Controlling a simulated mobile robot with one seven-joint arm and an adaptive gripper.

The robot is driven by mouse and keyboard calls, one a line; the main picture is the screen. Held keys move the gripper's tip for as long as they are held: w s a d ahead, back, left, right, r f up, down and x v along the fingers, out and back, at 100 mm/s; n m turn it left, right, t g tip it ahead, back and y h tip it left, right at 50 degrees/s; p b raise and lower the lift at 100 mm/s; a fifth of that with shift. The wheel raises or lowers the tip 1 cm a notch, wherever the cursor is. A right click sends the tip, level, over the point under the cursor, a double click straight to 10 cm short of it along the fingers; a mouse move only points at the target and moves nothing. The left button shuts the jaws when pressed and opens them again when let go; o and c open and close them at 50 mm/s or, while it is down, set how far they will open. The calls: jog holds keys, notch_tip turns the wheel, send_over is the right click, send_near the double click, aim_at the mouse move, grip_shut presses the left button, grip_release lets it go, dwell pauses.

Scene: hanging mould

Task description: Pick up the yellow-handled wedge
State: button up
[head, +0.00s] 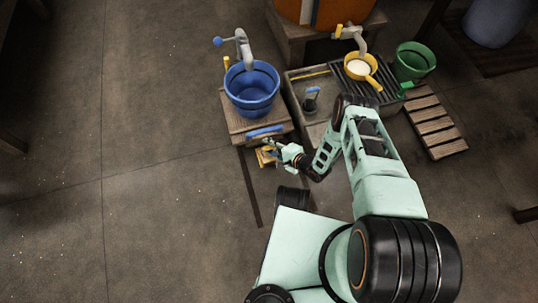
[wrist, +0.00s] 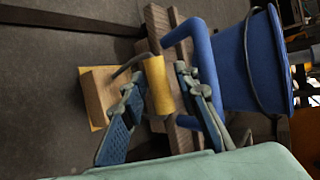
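The yellow-handled wedge (wrist: 102,97) shows in the wrist view as a pale wooden block with a bent dark rod and a yellow cylindrical grip (wrist: 159,84). In the head view the wedge (head: 266,158) is small, low in front of the wooden stand, and partly hidden by my gripper. My gripper (wrist: 158,88) is open, with one finger on each side of the yellow grip. The fingers look very near the grip; I cannot tell whether either touches it. My gripper (head: 274,147) also shows in the head view beside the stand's front edge.
A blue bucket (head: 251,91) stands on the wooden stand (head: 236,124). A blue handle (head: 264,131) lies at the stand's front, close to my gripper. To the right are a yellow pan (head: 361,70), a green bucket (head: 413,62) and a slatted pallet (head: 434,126). The floor at left is clear.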

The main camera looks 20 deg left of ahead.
grip_shut()
jog(key=shift+r, duration=0.2)
